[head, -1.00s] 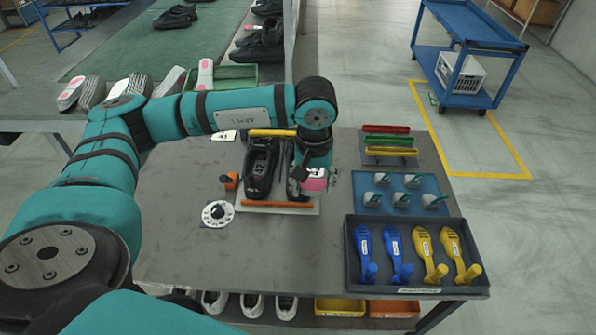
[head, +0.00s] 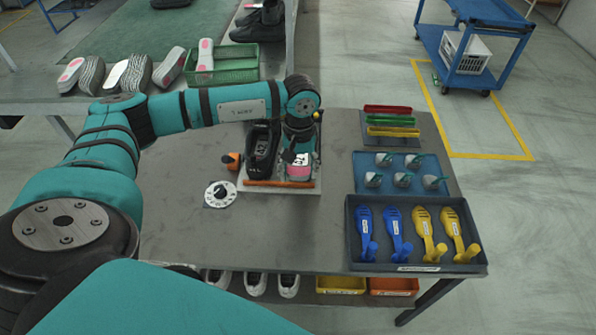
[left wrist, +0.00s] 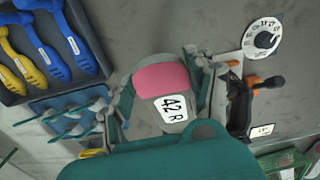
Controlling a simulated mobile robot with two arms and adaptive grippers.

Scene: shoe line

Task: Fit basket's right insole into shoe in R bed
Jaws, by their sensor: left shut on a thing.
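My left gripper (head: 300,148) is shut on an insole (head: 299,172) with a pink end and a white label. In the left wrist view the insole (left wrist: 160,80) sits between the fingers, its label reading 42 R. It is over the right side of the shoe board (head: 228,186), pink end toward the orange bar (head: 280,184). The shoe in the R bed is mostly hidden by my gripper and the insole. I cannot tell whether the insole is inside it. A black shoe (head: 262,150) stands in the left bed. My right gripper is not in view.
A green basket (head: 235,60) holding a pink-marked insole stands on the table behind, beside several shoe soles. To the right are a blue tray (head: 399,157) and a dark tray of shoe trees (head: 352,262).

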